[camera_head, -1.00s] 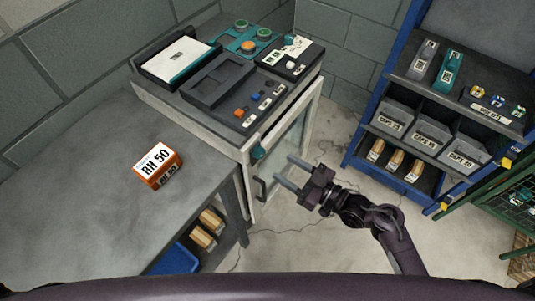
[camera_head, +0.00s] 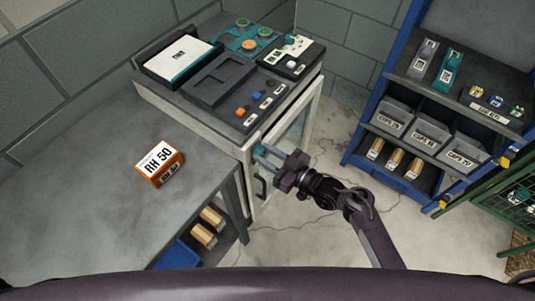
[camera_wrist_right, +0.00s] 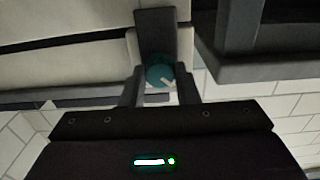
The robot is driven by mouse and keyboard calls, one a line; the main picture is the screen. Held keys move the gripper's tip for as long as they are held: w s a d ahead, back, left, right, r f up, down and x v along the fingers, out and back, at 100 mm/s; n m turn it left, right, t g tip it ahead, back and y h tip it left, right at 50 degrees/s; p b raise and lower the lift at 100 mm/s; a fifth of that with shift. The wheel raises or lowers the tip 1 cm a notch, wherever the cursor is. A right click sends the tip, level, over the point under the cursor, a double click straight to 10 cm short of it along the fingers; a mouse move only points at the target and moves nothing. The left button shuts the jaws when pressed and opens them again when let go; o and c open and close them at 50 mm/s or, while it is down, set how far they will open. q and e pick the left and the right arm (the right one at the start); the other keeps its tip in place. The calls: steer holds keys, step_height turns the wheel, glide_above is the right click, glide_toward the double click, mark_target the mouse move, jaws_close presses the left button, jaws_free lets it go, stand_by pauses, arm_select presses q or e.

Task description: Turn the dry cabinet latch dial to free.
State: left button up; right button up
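The dry cabinet (camera_head: 197,123) is a pale box with a glass door on its right side. Its latch dial (camera_wrist_right: 159,75) is a round teal knob with a white pointer, seen in the wrist view between my right fingers. The pointer slants down to the right there. In the head view the dial is largely hidden by the gripper. My right gripper (camera_head: 262,157) is at the door's upper left; its fingers (camera_wrist_right: 159,88) stand open on either side of the dial. I cannot tell whether they touch it. My left gripper is not in view.
A dark door handle (camera_head: 261,188) hangs just below the gripper. A grey bench (camera_head: 90,190) with an orange RH 50 box (camera_head: 161,164) stands left. A blue shelf rack (camera_head: 365,120) with bins stands right. The floor between is clear.

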steer(key=c, duration=0.4)
steer(key=shift+m, duration=0.3)
steer(key=m+p, duration=0.2)
steer(key=shift+r+m, duration=0.15)
steer(key=shift+m, duration=0.25)
steer(key=m+p, duration=0.2)
steer(key=m, duration=0.2)
steer(key=shift+m, duration=0.3)
steer(key=m+p, duration=0.1)
steer(key=m, duration=0.3)
steer(key=shift+p, duration=0.4)
steer(key=m+p, duration=0.1)
steer(key=m, duration=0.4)
steer(key=shift+m+p, duration=0.35)
steer(key=shift+m, duration=0.05)
steer(key=shift+f, duration=0.2)
